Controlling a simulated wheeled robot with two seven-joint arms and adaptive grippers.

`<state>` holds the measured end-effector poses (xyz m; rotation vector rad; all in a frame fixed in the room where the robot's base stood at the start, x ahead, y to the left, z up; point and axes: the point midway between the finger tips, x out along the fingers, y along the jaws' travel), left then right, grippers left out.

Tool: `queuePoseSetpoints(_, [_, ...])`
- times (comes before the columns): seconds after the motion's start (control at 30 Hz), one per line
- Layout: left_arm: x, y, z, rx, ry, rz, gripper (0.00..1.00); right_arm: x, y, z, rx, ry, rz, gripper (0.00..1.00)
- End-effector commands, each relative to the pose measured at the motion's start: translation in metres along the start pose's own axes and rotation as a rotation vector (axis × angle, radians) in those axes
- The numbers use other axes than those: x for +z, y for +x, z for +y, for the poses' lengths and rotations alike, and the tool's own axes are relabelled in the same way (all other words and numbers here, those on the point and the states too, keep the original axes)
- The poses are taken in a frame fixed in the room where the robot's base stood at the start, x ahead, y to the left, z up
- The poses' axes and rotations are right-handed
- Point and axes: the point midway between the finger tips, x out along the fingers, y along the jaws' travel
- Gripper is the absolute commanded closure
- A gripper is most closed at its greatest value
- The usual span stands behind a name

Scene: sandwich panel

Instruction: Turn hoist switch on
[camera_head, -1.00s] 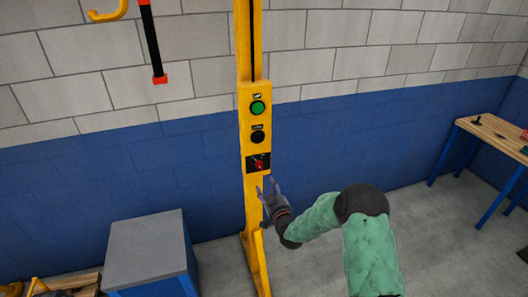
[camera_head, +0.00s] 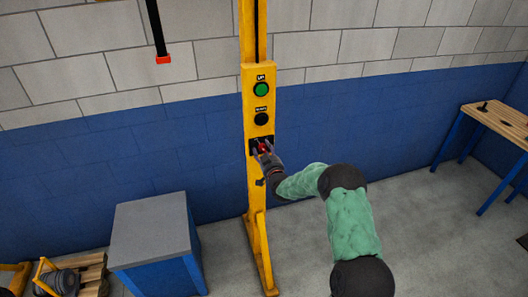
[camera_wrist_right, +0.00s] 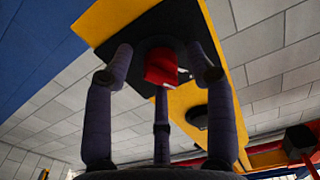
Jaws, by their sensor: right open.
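The hoist switch is a red knob (camera_head: 263,149) on a black plate (camera_head: 254,143) low on the yellow control panel. Above it sit a black button (camera_head: 261,119) and a green button (camera_head: 261,90). My right gripper (camera_head: 261,147) is at the switch with its fingers around the red knob. In the right wrist view the red knob (camera_wrist_right: 161,67) lies between the spread, open fingers (camera_wrist_right: 160,75), close to their tips. I cannot tell whether any finger touches it. The knob's exact angle is partly hidden by the fingers. My left gripper is not in view.
The yellow post (camera_head: 257,230) stands on the floor before a blue and white block wall. A grey-topped blue cabinet (camera_head: 150,235) is at lower left, beside a pallet with equipment (camera_head: 70,280). A wooden bench (camera_head: 495,120) is at right. Floor between post and bench is clear.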

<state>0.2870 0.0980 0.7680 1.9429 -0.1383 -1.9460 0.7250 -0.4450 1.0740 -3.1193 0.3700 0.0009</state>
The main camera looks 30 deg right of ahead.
Motion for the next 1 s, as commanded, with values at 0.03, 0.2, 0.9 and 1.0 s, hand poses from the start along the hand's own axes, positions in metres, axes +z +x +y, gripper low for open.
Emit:
queuePoseSetpoints(0.03, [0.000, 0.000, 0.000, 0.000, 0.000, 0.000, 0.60, 0.000, 0.001, 0.000, 0.000, 0.000, 0.000, 0.44])
queuePoseSetpoints(0.2, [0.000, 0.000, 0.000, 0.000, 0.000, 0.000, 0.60, 0.000, 0.001, 0.000, 0.000, 0.000, 0.000, 0.44])
queuePoseSetpoints(0.9, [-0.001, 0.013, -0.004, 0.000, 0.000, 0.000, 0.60, 0.002, 0.001, 0.000, -0.001, 0.072, 0.001, 1.00])
queuePoseSetpoints(1.0, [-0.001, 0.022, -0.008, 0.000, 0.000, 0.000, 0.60, 0.003, 0.001, -0.001, -0.001, 0.131, 0.002, 1.00])
